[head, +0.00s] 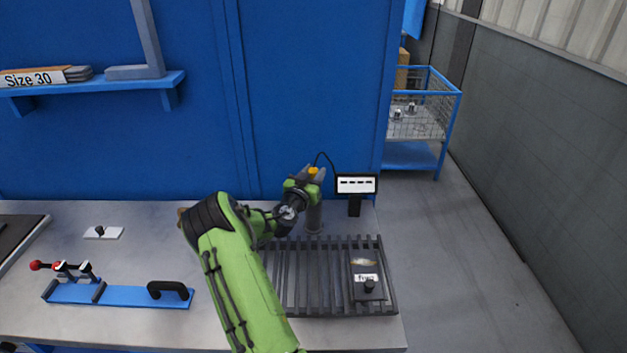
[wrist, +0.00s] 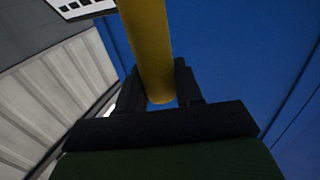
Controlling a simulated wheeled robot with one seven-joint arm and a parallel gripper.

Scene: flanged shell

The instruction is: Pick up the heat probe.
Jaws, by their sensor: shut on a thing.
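The heat probe (head: 313,170) shows as a small yellow end at my gripper (head: 312,178), with a thin black cable curving from it toward the display. In the wrist view the yellow handle of the probe (wrist: 148,45) runs down between the two dark fingers of my gripper (wrist: 160,90), which are shut on it. A grey cylinder (head: 314,218) stands upright on the bench just below my gripper. I cannot tell whether the probe's lower part is still inside it.
A black display (head: 356,185) stands just right of my gripper and also shows in the wrist view (wrist: 80,8). A slatted dark rack (head: 315,290) bearing a dark block (head: 366,275) lies in front. A blue fixture (head: 120,294) is at left. A blue wall rises behind.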

